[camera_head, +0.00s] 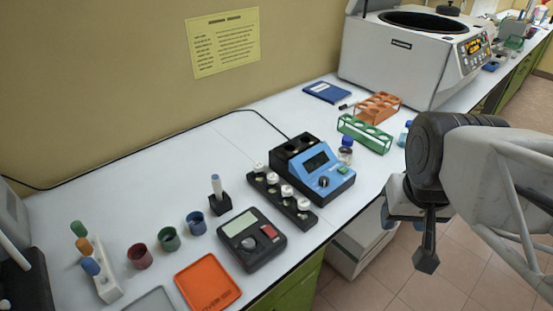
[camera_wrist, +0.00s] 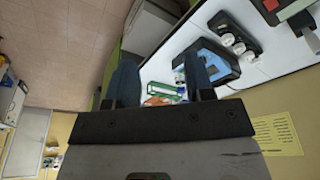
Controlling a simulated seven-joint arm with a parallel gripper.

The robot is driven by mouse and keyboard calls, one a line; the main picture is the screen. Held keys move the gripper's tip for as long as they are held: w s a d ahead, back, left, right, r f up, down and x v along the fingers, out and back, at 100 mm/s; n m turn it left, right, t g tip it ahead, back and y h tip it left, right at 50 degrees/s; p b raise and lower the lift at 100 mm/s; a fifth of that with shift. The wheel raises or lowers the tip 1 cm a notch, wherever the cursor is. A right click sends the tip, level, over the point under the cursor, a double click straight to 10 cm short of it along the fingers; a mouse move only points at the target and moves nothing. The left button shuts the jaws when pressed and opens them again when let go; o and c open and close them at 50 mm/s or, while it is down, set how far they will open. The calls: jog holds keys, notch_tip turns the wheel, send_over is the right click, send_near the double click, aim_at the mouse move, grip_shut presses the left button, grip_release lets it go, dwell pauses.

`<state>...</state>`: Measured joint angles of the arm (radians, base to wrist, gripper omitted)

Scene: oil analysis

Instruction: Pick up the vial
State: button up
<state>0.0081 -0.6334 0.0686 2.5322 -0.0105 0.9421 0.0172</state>
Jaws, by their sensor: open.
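Several white-capped vials (camera_head: 287,191) stand upright in a black rack (camera_head: 265,188) in front of the blue device. Their white caps (camera_wrist: 238,48) also show at the upper right of the wrist view. A small blue-capped vial (camera_head: 345,155) with dark contents stands apart, between the blue device and the green rack. I cannot tell which vial the task means. My gripper (camera_head: 408,240) is at the right, out past the counter's front edge, away from all the vials. In the wrist view its two fingers (camera_wrist: 161,78) are spread with nothing held between them.
A blue heating device (camera_head: 318,170) stands behind the black rack. Green (camera_head: 364,134) and orange (camera_head: 378,107) racks stand right of it. A black meter (camera_head: 252,238), coloured cups (camera_head: 168,239) and an orange tray (camera_head: 208,281) lie left. A large centrifuge (camera_head: 405,65) stands at the back.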

jog(key=shift+o, duration=1)
jog(key=m+g, duration=0.3)
jog(key=m, duration=1.6)
send_over(272, 177)
jog(key=f, duration=1.2)
jog(key=shift+d, duration=0.35)
jog(key=shift+w+a+f, duration=0.1)
jog(key=shift+a+f, duration=0.1)
jog(key=shift+a, duration=0.1)
